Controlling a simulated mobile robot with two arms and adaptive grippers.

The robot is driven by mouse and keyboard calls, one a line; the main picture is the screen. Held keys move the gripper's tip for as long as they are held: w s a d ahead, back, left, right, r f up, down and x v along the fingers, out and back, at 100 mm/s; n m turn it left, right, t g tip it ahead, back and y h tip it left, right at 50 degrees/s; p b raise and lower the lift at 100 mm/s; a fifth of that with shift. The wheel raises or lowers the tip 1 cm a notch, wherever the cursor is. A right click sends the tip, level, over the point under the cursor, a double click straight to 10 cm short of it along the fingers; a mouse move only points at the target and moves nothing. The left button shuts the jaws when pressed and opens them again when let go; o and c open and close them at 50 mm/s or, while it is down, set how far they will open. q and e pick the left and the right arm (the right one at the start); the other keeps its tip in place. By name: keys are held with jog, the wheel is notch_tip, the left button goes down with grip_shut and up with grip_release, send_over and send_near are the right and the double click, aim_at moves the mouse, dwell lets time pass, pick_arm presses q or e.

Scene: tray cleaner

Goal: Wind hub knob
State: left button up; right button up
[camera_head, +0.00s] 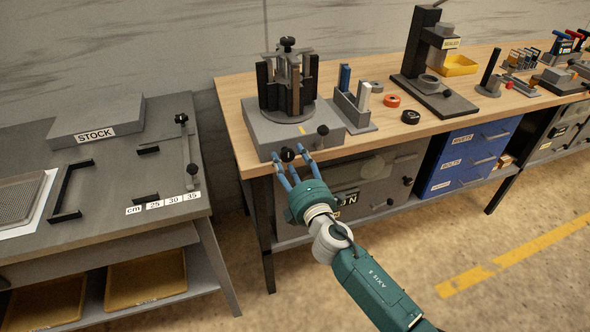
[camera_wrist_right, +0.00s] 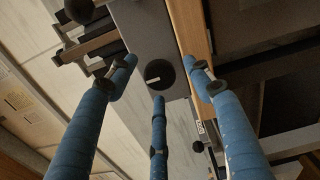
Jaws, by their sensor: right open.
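A grey box-shaped hub unit (camera_head: 262,130) sits at the left end of the wooden bench, with a round fixture of dark posts (camera_head: 288,85) on top. A black round knob (camera_head: 288,154) sticks out of its front face. The knob also shows in the right wrist view (camera_wrist_right: 160,74), with a pale mark across its face. My left gripper is out of view.
A grey holder (camera_head: 354,112) with blue and white pieces stands right of the unit, near orange and black rings (camera_head: 391,101). A press stand (camera_head: 432,95) is further right. A grey table (camera_head: 110,170) is at left, across a gap. Floor is clear at right.

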jog(key=v, duration=1.1)
jog(key=shift+s, duration=0.35)
jog(key=shift+d+f, duration=0.1)
jog(key=shift+d, duration=0.05)
